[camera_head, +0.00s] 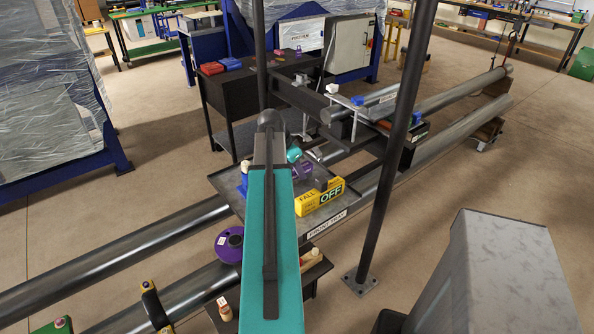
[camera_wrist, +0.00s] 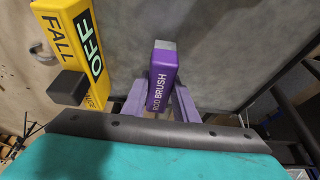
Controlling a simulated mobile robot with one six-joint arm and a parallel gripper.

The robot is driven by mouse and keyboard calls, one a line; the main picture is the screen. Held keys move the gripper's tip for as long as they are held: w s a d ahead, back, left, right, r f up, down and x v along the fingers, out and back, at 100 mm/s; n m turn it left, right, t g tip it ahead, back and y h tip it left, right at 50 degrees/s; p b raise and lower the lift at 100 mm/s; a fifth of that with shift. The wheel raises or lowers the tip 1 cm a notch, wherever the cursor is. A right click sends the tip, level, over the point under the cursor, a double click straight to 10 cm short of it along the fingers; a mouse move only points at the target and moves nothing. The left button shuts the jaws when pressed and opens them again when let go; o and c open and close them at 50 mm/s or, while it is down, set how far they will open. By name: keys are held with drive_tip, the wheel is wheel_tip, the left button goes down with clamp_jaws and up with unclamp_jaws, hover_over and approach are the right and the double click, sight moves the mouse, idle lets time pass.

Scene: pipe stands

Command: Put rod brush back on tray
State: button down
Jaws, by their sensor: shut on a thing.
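The rod brush (camera_wrist: 162,78) is a purple block with white lettering and a grey end in the wrist view. My gripper (camera_wrist: 160,98), with lilac fingers, is shut on it, one finger on each side. In the head view my gripper (camera_head: 303,168) is small and partly hidden behind my teal arm, over the front tray; I cannot make out the brush there. The front tray (camera_head: 226,182) is a dark grey tray with a white label on its near edge. Its grey surface shows behind the brush in the wrist view. I cannot tell whether the brush touches it.
The yellow fall-off gauge (camera_head: 320,197) is at the tray's right side, close to the left of the brush in the wrist view (camera_wrist: 75,50). A dark upright post (camera_head: 392,150) stands to the right. Long pipes (camera_head: 110,258) run past the tray. A purple disc (camera_head: 229,244) is nearer, at left.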

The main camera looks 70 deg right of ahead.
drive_tip(key=shift+f+b, duration=0.45)
drive_tip(key=shift+f, duration=0.4)
idle(0.6)
drive_tip(key=c, duration=1.3)
unclamp_jaws()
drive_tip(key=shift+c, duration=0.2)
drive_tip(key=shift+r, duration=0.1)
drive_tip(key=shift+p+v, duration=1.35)
drive_tip(key=shift+v, duration=1.05)
drive_tip(key=shift+a+r, duration=0.1)
drive_tip(key=shift+r, duration=0.05)
drive_tip(key=b+v, duration=0.3)
drive_tip(key=v, duration=1)
drive_tip(key=shift+r, duration=0.3)
drive_tip(key=shift+w, duration=0.15)
